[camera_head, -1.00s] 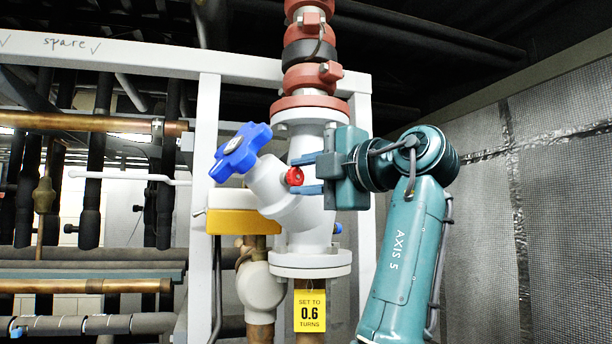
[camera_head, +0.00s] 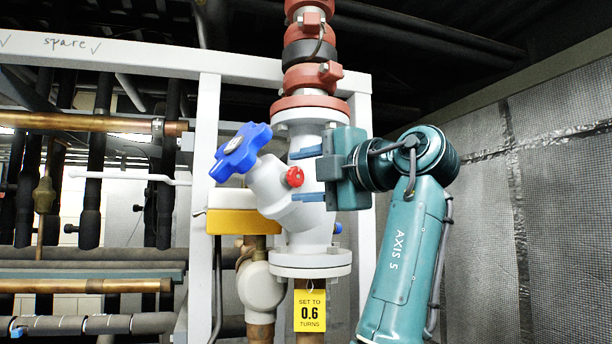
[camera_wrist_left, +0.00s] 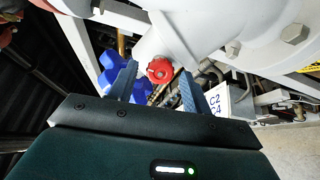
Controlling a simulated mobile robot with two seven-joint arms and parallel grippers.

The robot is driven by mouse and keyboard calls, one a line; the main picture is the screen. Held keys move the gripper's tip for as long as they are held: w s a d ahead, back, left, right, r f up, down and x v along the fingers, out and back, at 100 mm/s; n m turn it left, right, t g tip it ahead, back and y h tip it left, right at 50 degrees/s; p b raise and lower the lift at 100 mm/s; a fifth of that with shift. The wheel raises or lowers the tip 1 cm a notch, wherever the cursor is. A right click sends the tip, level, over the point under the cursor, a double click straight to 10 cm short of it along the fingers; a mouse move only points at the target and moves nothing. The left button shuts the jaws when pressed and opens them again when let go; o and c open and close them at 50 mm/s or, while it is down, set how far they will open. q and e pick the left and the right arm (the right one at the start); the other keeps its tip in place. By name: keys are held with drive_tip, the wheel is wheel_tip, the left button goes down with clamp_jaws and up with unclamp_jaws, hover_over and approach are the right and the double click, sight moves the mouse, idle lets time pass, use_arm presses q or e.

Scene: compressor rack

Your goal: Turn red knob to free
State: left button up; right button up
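The red knob (camera_head: 294,177) is small and sits on the side of the white valve body (camera_head: 308,236), below and right of the blue handwheel (camera_head: 240,152). My left gripper (camera_head: 293,176) is at the valve from the right. Its two blue-grey fingers are spread, one above and one below the knob. In the left wrist view the knob (camera_wrist_left: 159,70) shows between the fingertips, with a gap on each side. The gripper is open and holds nothing. My right gripper is in neither view.
A yellow tag (camera_head: 310,311) reading "SET TO 0.6 TURNS" hangs below the valve. A yellow-and-white block (camera_head: 231,222) is left of it. A mesh-covered wall (camera_head: 560,220) is at right.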

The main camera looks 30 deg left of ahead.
use_arm(q)
drive_tip(key=b+v, duration=0.1)
drive_tip(key=v, duration=1.2)
drive_tip(key=shift+d+b, duration=0.1)
drive_tip(key=shift+b, duration=0.2)
drive_tip(key=w+a+m, duration=0.1)
drive_tip(key=a+m, duration=0.3)
drive_tip(key=m, duration=0.2)
drive_tip(key=w+a+m+p, duration=0.1)
drive_tip(key=a+m, duration=0.3)
drive_tip(key=m, duration=0.2)
drive_tip(key=a+m, duration=0.4)
drive_tip(key=m, duration=0.2)
drive_tip(key=shift+w+a+p, duration=0.3)
drive_tip(key=shift+w+a, duration=0.05)
drive_tip(key=shift+w, duration=0.05)
